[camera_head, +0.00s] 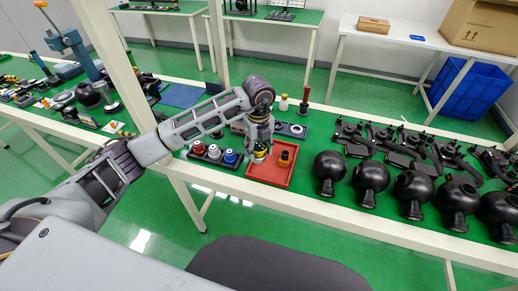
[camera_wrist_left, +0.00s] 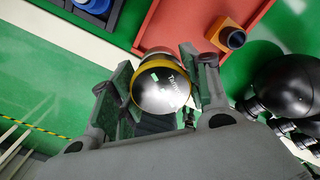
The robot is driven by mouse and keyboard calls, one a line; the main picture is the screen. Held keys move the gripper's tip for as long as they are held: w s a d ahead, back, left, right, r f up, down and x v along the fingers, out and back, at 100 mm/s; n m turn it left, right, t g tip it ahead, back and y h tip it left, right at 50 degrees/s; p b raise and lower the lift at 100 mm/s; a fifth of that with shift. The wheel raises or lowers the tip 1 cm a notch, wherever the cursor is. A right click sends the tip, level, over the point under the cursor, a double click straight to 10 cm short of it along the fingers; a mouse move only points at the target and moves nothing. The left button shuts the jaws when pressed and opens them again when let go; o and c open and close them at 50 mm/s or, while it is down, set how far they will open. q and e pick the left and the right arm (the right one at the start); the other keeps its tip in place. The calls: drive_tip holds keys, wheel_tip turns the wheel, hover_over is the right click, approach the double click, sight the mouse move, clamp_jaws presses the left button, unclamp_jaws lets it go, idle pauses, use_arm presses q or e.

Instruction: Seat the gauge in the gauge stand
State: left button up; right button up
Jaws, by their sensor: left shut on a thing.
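My left gripper (camera_head: 261,148) is over the left part of the red tray in the head view. In the left wrist view its two fingers (camera_wrist_left: 160,88) are shut on a round silver-faced thing with a yellow rim and printed letters, which looks like the gauge (camera_wrist_left: 160,90). An orange block with a dark round part (camera_wrist_left: 228,37), perhaps the gauge stand, sits in the red tray; it also shows in the head view (camera_head: 284,159). The held gauge is apart from this block. The gauge's underside is hidden. My right gripper is out of view.
The red tray (camera_head: 269,179) lies on the green bench. A dark holder with red, white and blue-topped pieces (camera_head: 214,153) stands left of it. Several black spheres (camera_head: 329,170) stand close on the right. A white frame post (camera_head: 180,186) rises at the bench's front.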

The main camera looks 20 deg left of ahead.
use_arm(q)
drive_tip(key=m, duration=0.6)
drive_tip(key=shift+w+a+f, duration=0.3)
drive_tip(key=shift+w+f, duration=0.05)
drive_tip(key=m, duration=0.5)
drive_tip(key=shift+w+a+f+m, duration=0.3)
drive_tip(key=shift+f, duration=0.05)
drive_tip(key=w+a+m, duration=0.1)
drive_tip(key=m, duration=0.6)
drive_tip(key=a+f+m, duration=0.1)
drive_tip(key=m, duration=0.6)
drive_tip(key=w+f+m, duration=0.1)
drive_tip(key=m, duration=0.7)
drive_tip(key=shift+w+a+f, duration=0.2)
drive_tip(key=shift+w+a, duration=0.1)
drive_tip(key=shift+a, duration=0.1)
drive_tip(key=shift+w+a+f+m, duration=0.2)
drive_tip(key=shift+a+m, duration=0.1)
drive_tip(key=shift+m, duration=1.35)
drive_tip(key=shift+w+a+f+m, duration=0.15)
drive_tip(key=shift+a+m, duration=0.1)
drive_tip(key=shift+m, duration=1.45)
drive_tip(key=shift+w+a+f+m, duration=0.2)
drive_tip(key=shift+a+m, duration=0.1)
drive_tip(key=shift+m, duration=1.35)
drive_tip(key=shift+w+a+m, duration=0.1)
drive_tip(key=shift+m, duration=0.5)
